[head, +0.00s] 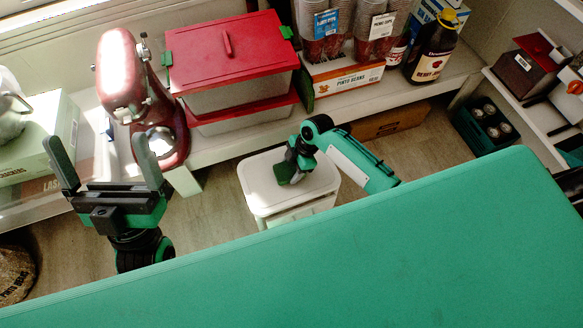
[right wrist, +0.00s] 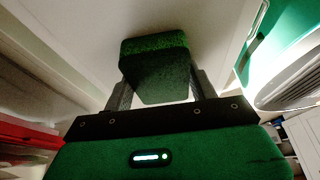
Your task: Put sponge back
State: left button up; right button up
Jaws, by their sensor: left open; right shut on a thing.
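The green sponge (right wrist: 155,62) is between the two fingers of my right gripper (right wrist: 160,88) in the right wrist view, and its end sticks out past the fingertips. In the head view my right gripper (head: 290,172) is over the white lid of a small bin (head: 262,199), and the sponge is hard to tell apart from the dark gripper there. I cannot tell whether the sponge touches the lid. My left gripper (head: 108,170) is open and empty, fingers pointing up, in front of the red stand mixer (head: 160,130).
A dark green crate (head: 478,135) stands on the floor at right. A large green surface (head: 400,250) fills the front.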

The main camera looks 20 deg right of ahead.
jog(key=o, duration=1)
jog(key=shift+f, duration=0.1)
jog(key=shift+c, duration=0.2)
